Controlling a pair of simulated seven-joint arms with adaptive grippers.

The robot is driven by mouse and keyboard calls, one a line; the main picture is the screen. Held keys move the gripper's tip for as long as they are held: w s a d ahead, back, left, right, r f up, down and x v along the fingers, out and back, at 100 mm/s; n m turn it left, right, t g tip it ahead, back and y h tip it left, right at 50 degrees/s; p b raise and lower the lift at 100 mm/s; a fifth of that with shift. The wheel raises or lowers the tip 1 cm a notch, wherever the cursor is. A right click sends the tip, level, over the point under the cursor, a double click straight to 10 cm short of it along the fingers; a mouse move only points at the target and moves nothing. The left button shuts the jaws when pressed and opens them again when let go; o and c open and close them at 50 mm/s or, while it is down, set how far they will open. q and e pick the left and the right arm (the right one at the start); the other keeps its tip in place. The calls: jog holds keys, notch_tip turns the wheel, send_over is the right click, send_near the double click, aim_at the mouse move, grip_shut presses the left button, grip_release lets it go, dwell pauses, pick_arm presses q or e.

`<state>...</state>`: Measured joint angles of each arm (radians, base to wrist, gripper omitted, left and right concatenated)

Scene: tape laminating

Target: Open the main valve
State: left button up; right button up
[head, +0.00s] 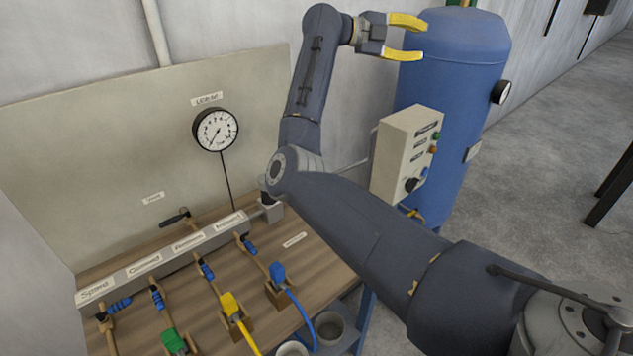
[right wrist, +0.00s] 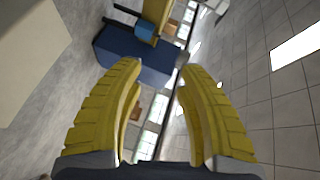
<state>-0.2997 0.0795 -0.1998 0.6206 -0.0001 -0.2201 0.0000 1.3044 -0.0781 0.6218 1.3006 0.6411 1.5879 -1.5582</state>
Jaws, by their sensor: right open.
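My right gripper (head: 424,38) has yellow fingers spread apart with nothing between them. It is raised in front of the upper part of the blue tank (head: 455,70) in the head view. Its open fingers (right wrist: 160,75) also show in the right wrist view. A dark lever handle (head: 174,217) sits on a brass pipe behind the grey manifold (head: 190,246). A brass and green fitting (head: 461,3) on the tank top is cut off by the upper edge. I cannot tell which one is the main valve. My left gripper is not in view.
A control box (head: 402,155) with buttons stands before the tank. A pressure gauge (head: 215,129) is on the back panel. Several hoses and connectors lie on the wooden bench (head: 200,300), including a yellow connector (head: 231,306) and a blue one (head: 278,273). The floor at right is mostly clear.

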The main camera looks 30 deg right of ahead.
jog(key=w+a+f+n+t+y, duration=0.15)
jog(key=w+a+f+y, duration=0.25)
jog(key=a+f, duration=0.45)
jog(key=w+a+f+n+t+y, duration=0.1)
jog(key=w+a+f+t+y, duration=0.15)
jog(key=a+f+y, duration=0.4)
jog(key=w+a+f+n+t+y, duration=0.1)
jog(key=w+a+f+t+y, duration=0.2)
jog(key=a+f, duration=0.65)
jog(key=shift+m+g, duration=0.25)
jog(key=shift+g, duration=0.35)
jog(key=d+f, duration=0.1)
jog(key=f, duration=0.5)
jog(key=w+d+f, duration=0.1)
jog(key=d+f, duration=0.1)
jog(key=f, duration=0.4)
jog(key=d+f, duration=0.1)
jog(key=f, duration=0.5)
jog(key=shift+w+d, duration=0.25)
jog(key=shift+w, duration=0.1)
jog(key=shift+o, duration=0.2)
grip_shut()
jog(key=shift+f, duration=0.1)
